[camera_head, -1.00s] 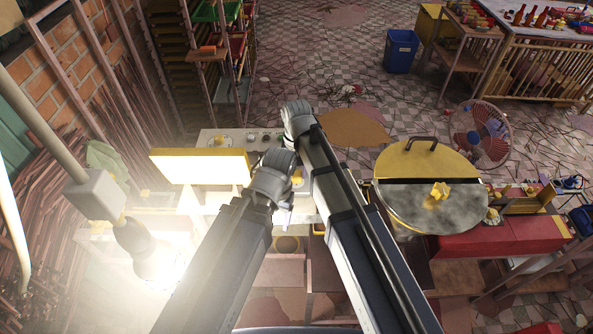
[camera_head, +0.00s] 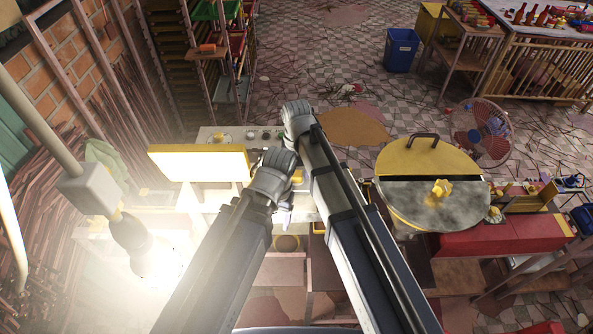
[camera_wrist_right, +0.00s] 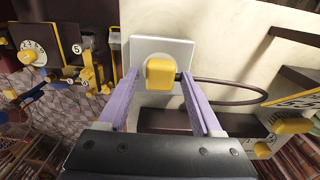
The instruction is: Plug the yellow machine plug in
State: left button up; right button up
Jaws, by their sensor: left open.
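In the right wrist view, a yellow plug (camera_wrist_right: 160,73) is in front of a pale square socket plate (camera_wrist_right: 185,50). I cannot tell whether it is seated in it. A dark cable (camera_wrist_right: 235,85) leaves the plug's right side and loops right. My right gripper (camera_wrist_right: 161,80) has its two purple fingers on either side of the plug, with a visible gap at the left finger; it looks open around it. In the head view, my left gripper (camera_head: 284,215) is mostly under its own wrist, near the bench. My right gripper's fingers are hidden there by the arm.
A pale lit panel with yellow top (camera_head: 198,163) stands left of my arms. A round drum machine with yellow lid (camera_head: 425,157) stands to the right. In the wrist view, dials and yellow knobs (camera_wrist_right: 292,126) flank the plug on both sides. A bright lamp (camera_head: 150,255) hangs at lower left.

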jog(key=shift+o, duration=0.7)
jog(key=shift+r, duration=0.1)
notch_tip(320, 180, up, 8)
jog(key=p, duration=0.8)
jog(key=shift+f, duration=0.2)
